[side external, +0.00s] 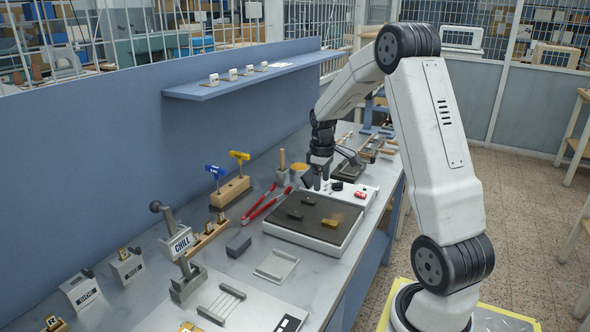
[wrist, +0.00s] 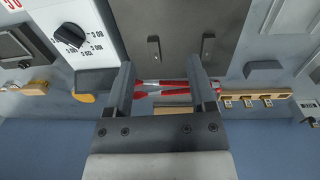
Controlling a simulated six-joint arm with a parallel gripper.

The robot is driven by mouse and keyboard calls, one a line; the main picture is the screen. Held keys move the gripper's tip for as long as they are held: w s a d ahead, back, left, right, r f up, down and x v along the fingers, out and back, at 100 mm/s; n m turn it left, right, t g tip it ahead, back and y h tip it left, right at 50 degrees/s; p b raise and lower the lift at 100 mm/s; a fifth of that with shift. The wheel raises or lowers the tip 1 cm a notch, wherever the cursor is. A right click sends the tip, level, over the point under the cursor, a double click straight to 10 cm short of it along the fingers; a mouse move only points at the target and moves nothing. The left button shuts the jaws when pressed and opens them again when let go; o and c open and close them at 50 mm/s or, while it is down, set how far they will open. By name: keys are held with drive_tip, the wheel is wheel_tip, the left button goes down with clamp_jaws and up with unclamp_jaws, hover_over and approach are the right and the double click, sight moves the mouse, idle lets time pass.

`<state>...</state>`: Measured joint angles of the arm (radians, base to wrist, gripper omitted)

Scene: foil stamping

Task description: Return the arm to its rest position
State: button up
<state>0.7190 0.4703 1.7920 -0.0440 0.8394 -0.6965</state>
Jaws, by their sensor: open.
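My gripper (side external: 318,178) hangs from my raised, bent arm, pointing down above the far end of the hot plate (side external: 287,234). In the wrist view my gripper (wrist: 160,65) has its two fingers spread wide with nothing held between them. Beyond the fingers lie the dark plate surface (wrist: 180,45) with two small dark blocks on it, and red-handled tongs (wrist: 165,86). The tongs also show in the side view (side external: 263,204), beside the plate.
A shelf (side external: 240,82) with small blocks juts from the blue wall panel left of my arm. A tool rack (side external: 230,191), a CHILL lever stand (side external: 181,245) and a grey block (side external: 239,244) stand on the bench. Open floor (side external: 530,210) lies right of the bench.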

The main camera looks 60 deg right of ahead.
drive_tip(key=a+t, duration=0.1)
drive_tip(key=a, duration=1.8)
drive_tip(key=s+a+f+t, duration=0.1)
drive_tip(key=s+a+f, duration=0.1)
drive_tip(key=s+a, duration=0.4)
drive_tip(key=a, duration=0.5)
drive_tip(key=shift+a+f+y, duration=0.15)
drive_tip(key=shift+a+y, duration=0.15)
drive_tip(key=shift+a, duration=0.05)
